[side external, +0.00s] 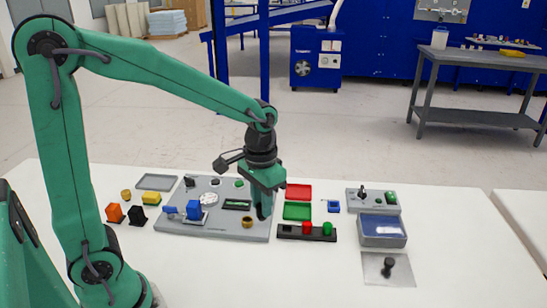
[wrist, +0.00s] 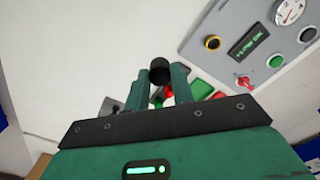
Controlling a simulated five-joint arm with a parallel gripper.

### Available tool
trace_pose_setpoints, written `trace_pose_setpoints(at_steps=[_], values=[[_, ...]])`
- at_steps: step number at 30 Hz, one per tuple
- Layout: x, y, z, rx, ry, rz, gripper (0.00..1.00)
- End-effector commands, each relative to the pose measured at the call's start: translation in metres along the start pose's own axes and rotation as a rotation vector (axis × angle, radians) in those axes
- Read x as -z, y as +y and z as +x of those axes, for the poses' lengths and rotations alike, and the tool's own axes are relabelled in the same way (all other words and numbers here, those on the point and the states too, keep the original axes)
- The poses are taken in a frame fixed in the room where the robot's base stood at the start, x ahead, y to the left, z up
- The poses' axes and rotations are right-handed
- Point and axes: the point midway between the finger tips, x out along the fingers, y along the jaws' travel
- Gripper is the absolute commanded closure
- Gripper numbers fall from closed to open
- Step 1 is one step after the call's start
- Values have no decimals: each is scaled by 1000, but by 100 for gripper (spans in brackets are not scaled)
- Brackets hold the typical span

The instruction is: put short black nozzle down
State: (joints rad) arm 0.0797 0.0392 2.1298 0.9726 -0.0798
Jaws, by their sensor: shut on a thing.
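My gripper (side external: 262,208) is over the right edge of the grey instrument panel (side external: 215,225). In the wrist view, my gripper (wrist: 160,84) has its two teal fingers closed around a short black cylinder, the short black nozzle (wrist: 159,70). The nozzle's dark end sticks out past the fingertips; the rest is hidden between them. In the side view the nozzle is hard to tell from the dark fingers. A black rack (side external: 290,236) with a red and a green piece in it stands just right of my gripper.
The panel carries a gauge (wrist: 290,11), a brass ring (side external: 247,222) and a blue block (side external: 194,210). Red (side external: 299,191) and green (side external: 297,211) trays lie right of my gripper. A blue-grey box (side external: 382,231) stands farther right. The front of the white table is clear.

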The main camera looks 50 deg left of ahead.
Motion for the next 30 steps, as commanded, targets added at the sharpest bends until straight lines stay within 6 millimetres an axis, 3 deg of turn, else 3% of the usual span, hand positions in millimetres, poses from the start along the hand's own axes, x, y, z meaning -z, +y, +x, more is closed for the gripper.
trace_pose_setpoints(at_steps=[8,21,30], values=[[37,7,2,0,-2,1,100],[115,24,17,0,-1,0,100],[134,29,23,0,0,0,100]])
